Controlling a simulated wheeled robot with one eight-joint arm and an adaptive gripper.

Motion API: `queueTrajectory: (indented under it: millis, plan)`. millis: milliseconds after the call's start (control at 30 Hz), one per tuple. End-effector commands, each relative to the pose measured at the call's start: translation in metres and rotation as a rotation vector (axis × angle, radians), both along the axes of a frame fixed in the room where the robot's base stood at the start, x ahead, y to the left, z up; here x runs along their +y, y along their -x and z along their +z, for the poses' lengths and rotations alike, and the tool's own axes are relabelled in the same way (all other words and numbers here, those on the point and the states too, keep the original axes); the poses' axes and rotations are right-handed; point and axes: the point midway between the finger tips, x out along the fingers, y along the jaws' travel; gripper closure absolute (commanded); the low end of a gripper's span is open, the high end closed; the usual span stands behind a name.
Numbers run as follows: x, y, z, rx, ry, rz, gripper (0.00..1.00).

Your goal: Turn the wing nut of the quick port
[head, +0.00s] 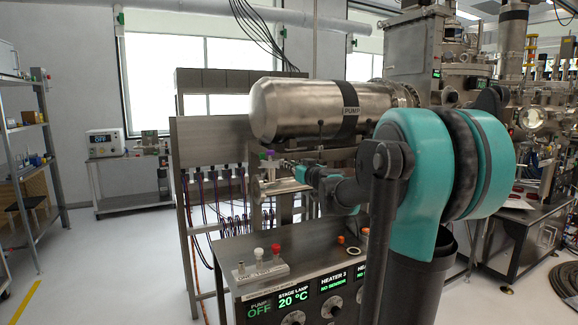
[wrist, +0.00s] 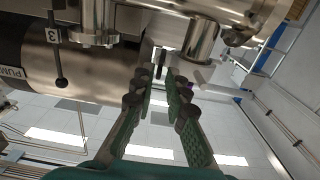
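My gripper (wrist: 159,78) points away from the wrist camera with its green-padded fingers apart. A small dark upright piece, probably the wing nut (wrist: 161,62), shows between and just beyond the fingertips; I cannot tell whether they touch it. A bright metal tube (wrist: 202,35), apparently part of the quick port, is just right of it. In the head view my gripper (head: 291,168) is small, below the left part of the big pump cylinder. It is beside a pale fitting (head: 270,168) with purple and green parts. The wing nut cannot be made out there.
The steel pump cylinder (head: 322,110) hangs directly above my gripper. It also fills the left of the wrist view (wrist: 75,70), near a hanging black lever (wrist: 59,75). A control cabinet (head: 300,255) with knobs stands below. Cables (head: 215,185) hang behind. Floor is open at left.

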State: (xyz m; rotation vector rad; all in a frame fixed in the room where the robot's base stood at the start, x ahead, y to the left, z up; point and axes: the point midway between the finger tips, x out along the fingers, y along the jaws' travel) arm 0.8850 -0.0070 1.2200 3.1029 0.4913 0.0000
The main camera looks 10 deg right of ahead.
Motion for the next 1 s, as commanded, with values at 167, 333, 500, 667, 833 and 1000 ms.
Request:
queueTrajectory:
  millis: [167,333,500,667,833,1000]
  plan:
    - [0.006,-0.017,0.0,0.0,0.0,0.001,0.86]
    - [0.007,-0.021,0.0,0.0,0.0,0.0,0.86]
    - [0.007,-0.021,0.0,0.0,0.0,0.0,0.86]
    - [0.007,-0.021,0.0,0.0,0.0,0.0,1.0]
    - [0.007,-0.021,0.0,0.0,0.0,0.0,1.0]
    - [0.007,-0.021,0.0,0.002,-0.005,0.0,1.0]
